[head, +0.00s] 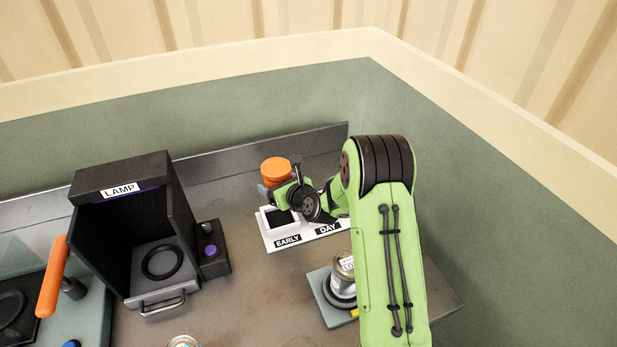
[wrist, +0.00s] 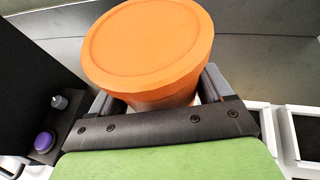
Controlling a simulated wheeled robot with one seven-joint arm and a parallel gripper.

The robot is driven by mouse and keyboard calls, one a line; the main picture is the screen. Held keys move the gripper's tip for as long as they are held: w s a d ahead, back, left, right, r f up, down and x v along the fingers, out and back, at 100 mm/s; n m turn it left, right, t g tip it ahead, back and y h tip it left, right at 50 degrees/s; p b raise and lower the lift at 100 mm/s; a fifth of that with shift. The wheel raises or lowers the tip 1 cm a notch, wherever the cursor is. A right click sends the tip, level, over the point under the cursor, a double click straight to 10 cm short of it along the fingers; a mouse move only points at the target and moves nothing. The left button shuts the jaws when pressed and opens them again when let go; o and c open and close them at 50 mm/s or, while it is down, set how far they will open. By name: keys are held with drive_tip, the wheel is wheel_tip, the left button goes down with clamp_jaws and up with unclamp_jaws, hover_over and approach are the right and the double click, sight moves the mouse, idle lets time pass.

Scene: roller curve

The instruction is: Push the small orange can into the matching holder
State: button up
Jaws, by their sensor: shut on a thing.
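The small orange can (head: 276,170) is in my gripper (head: 272,188), above the back of the white holder block. In the wrist view the can (wrist: 150,45) fills the upper middle, held between the two fingers (wrist: 158,98). The white holder block (head: 268,232) has square openings, with labels reading EARLY and DAY at its front. My arm covers part of the block in the head view. In the wrist view, openings of the block (wrist: 285,125) show at the right, beside the gripper.
A black box marked LAMP (head: 120,190) stands left, with a purple-button box (head: 211,250) beside it. A metal can stands on a pad (head: 318,285) at front right. An orange lever (head: 52,277) rises at far left. A low wall (head: 230,157) runs along the back.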

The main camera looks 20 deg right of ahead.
drive_tip(key=shift+s+a+f+b, duration=0.3)
drive_tip(key=shift+b, duration=0.15)
wheel_tip(320, 180, down, 8)
drive_tip(key=b, duration=0.6)
drive_tip(key=shift+w+r, duration=0.1)
drive_tip(key=shift+r, duration=0.05)
drive_tip(key=shift+r+p, duration=0.1)
drive_tip(key=shift+p, duration=0.2)
drive_tip(key=shift+f+b, duration=0.5)
drive_tip(key=shift+f, duration=0.25)
idle(1.4)
